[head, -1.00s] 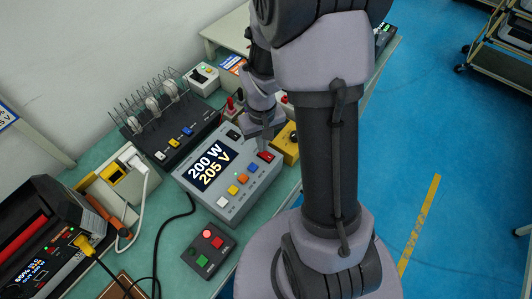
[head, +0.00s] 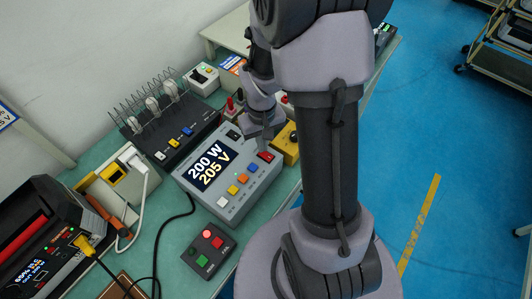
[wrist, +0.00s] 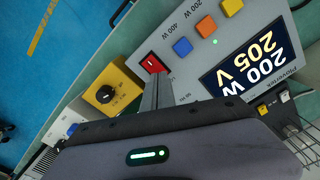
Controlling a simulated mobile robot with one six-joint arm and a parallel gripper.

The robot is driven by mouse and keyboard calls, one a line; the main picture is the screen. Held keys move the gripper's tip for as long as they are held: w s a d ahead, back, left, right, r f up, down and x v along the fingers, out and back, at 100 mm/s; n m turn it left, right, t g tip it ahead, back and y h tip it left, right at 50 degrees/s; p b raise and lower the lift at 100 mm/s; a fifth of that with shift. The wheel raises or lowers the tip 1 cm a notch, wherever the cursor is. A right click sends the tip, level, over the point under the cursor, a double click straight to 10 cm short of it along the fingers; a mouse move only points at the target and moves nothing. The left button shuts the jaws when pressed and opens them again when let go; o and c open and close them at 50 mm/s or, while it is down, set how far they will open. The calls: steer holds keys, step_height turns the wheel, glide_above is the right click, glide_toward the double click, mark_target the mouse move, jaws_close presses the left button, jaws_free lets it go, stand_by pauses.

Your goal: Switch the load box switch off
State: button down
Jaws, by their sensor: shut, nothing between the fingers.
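The load box (head: 230,178) is a grey box with a display reading 200 W and 205 V and a row of coloured buttons. Its red switch (head: 266,156) sits at the top right corner of its face; it also shows in the wrist view (wrist: 152,63). My gripper (head: 262,146) is shut and empty, right beside the switch. In the wrist view its fingertips (wrist: 156,76) are over the lower edge of the red switch. I cannot tell whether they touch it. The switch's lower part is partly hidden by the fingers.
A yellow box with a black knob (wrist: 105,94) stands next to the load box. A small box with red and green buttons (head: 209,250) lies in front of it. A black rack with wire slots (head: 165,140) stands behind. Cables lie on the green bench at left.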

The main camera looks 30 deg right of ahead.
steer(key=shift+f+b, duration=0.8)
steer(key=shift+f, duration=0.1)
stand_by(0.6)
steer(key=shift+r, duration=0.1)
step_height(320, 180, up, 7)
steer(key=p, duration=0.5)
steer(key=shift+p, duration=0.35)
